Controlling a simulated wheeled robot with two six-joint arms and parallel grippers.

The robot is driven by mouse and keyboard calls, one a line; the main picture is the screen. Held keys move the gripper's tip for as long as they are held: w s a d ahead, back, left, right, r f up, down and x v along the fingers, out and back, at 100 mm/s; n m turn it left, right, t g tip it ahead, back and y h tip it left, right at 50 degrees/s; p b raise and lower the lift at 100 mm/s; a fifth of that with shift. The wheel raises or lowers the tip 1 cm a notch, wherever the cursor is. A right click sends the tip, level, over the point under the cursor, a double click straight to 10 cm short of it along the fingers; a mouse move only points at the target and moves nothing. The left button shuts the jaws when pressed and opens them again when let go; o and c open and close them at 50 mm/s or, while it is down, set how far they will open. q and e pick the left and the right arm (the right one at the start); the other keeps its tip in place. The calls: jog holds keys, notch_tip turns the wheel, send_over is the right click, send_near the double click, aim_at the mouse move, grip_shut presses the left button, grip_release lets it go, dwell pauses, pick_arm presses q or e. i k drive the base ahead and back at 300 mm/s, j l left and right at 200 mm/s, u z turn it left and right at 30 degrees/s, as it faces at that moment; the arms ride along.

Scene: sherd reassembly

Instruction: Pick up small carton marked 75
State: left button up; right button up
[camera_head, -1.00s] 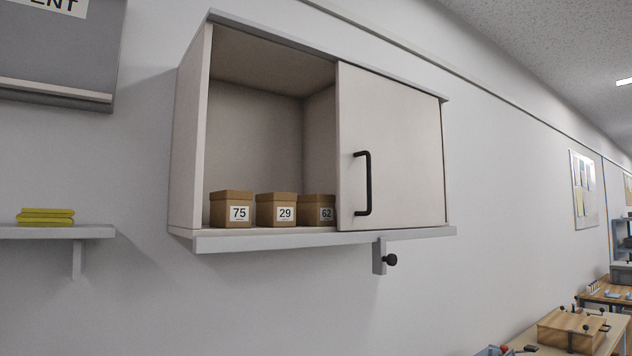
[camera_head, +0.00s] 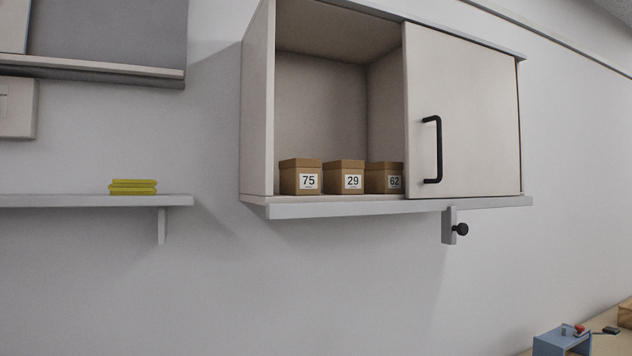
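The small carton marked 75 (camera_head: 300,177) is a brown lidded box with a white label. It stands upright at the left of a row on the floor of a wall cabinet (camera_head: 258,110), in the open left part. The carton marked 29 (camera_head: 344,177) is just right of it. The carton marked 62 (camera_head: 384,178) is further right, its right side close to the sliding door's edge. Neither of my grippers is in view.
A sliding door (camera_head: 465,115) with a black handle (camera_head: 437,150) covers the cabinet's right part. A knobbed bracket (camera_head: 450,227) hangs below the ledge. A wall shelf (camera_head: 80,201) at left holds yellow folded items (camera_head: 133,187). A blue box (camera_head: 562,342) is at lower right.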

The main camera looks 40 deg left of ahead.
aim_at(298, 176)
jog(key=u, duration=1.85)
